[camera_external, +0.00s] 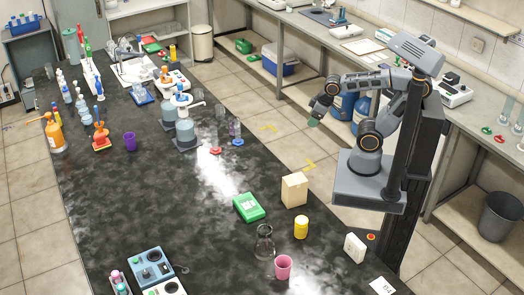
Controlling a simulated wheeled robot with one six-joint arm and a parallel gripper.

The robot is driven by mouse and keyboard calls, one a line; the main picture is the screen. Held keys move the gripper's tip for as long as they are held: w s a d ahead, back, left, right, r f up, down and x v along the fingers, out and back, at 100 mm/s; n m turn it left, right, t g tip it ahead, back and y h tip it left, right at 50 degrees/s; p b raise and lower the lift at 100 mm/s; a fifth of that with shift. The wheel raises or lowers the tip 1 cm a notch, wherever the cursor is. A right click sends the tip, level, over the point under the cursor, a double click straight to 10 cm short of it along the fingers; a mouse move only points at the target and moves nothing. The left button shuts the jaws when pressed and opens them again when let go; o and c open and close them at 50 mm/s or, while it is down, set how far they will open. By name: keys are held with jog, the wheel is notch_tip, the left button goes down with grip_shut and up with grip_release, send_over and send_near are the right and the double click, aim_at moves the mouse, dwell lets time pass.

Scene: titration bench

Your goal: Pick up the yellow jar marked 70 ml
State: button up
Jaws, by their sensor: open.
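A yellow jar (301,228) stands upright near the right edge of the black bench; any marking on it is too small to read. A second, smaller yellow cylinder (173,52) stands at the far end of the bench. My gripper (314,117) is at the end of my folded arm, over the aisle to the right of the bench. It is well above and behind the near yellow jar, touching nothing. Its jaws are small and dark here; it is open and appears empty.
Around the near jar stand a beige box (294,190), a green box (249,207), a glass flask (264,243), a pink cup (283,267) and a white block (355,248). A purple cup (130,141) stands farther left. The bench's middle left is mostly clear.

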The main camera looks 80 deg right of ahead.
jog(key=shift+o, duration=1.1)
